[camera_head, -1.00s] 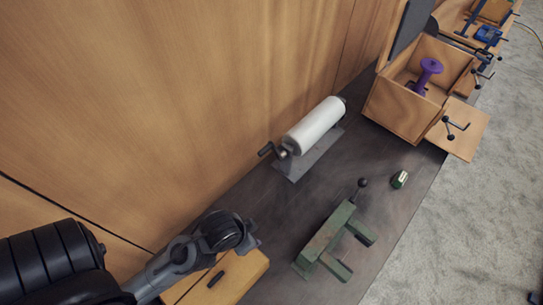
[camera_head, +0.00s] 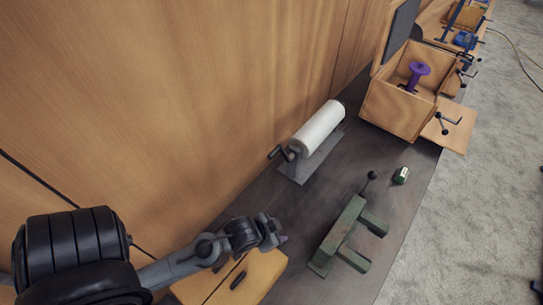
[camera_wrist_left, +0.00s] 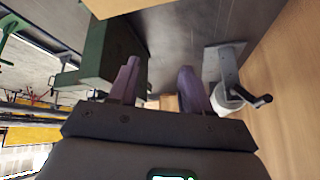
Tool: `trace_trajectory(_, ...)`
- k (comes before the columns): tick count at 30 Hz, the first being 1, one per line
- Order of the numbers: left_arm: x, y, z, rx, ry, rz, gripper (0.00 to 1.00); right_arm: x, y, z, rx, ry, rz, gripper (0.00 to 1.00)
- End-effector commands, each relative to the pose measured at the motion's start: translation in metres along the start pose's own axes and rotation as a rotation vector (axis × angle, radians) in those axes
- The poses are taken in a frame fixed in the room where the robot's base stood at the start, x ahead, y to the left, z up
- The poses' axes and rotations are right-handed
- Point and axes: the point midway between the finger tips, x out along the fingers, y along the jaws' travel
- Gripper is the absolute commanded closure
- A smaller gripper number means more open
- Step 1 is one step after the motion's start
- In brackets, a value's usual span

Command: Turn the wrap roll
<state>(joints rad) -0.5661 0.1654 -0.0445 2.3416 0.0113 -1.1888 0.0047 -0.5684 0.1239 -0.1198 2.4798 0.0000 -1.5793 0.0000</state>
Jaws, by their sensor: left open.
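The white wrap roll (camera_head: 318,128) lies on a grey stand (camera_head: 304,168) against the wooden wall, with a dark crank handle (camera_head: 279,153) at its near end. The roll, partly hidden by its stand, also shows in the left wrist view (camera_wrist_left: 222,97), with the crank (camera_wrist_left: 262,99) to its right. My left gripper (camera_head: 277,230) is nearer the camera than the roll, apart from it and from the crank. In the left wrist view its two purple-grey fingers (camera_wrist_left: 160,85) are spread with nothing between them. My right gripper is in neither view.
A green metal fixture (camera_head: 340,238) stands on the dark bench (camera_head: 290,205), right of my left gripper. A small green cylinder (camera_head: 401,175) lies beyond it. A wooden box (camera_head: 392,108) with a purple spool-shaped object (camera_head: 416,74) stands farther back.

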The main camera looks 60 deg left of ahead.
Motion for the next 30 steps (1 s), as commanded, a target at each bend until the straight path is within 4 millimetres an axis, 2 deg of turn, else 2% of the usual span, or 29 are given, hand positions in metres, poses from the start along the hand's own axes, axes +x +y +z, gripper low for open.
trace_trajectory(5,0.032,-0.034,-0.015,0.003,0.169,-0.065,0.52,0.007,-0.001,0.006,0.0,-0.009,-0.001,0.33)
trace_trajectory(9,0.055,-0.077,-0.032,0.021,0.375,-0.139,0.52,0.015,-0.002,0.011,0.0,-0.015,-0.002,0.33)
trace_trajectory(12,0.063,-0.108,-0.043,0.044,0.529,-0.19,0.52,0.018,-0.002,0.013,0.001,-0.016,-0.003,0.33)
trace_trajectory(16,0.062,-0.14,-0.052,0.076,0.692,-0.241,0.52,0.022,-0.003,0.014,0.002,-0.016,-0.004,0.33)
trace_trajectory(18,0.069,-0.167,-0.034,-0.057,0.754,-0.268,0.52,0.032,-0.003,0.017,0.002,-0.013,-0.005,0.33)
trace_trajectory(21,0.067,-0.196,-0.016,-0.189,0.838,-0.291,0.52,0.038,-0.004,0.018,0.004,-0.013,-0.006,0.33)
trace_trajectory(24,0.063,-0.217,-0.002,-0.275,0.902,-0.304,0.52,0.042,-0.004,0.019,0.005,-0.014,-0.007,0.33)
trace_trajectory(27,0.06,-0.229,0.005,-0.325,0.943,-0.31,0.52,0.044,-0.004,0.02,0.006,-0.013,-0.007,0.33)
trace_trajectory(30,0.061,-0.235,0.005,-0.346,0.961,-0.311,0.52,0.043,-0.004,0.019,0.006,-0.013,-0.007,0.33)
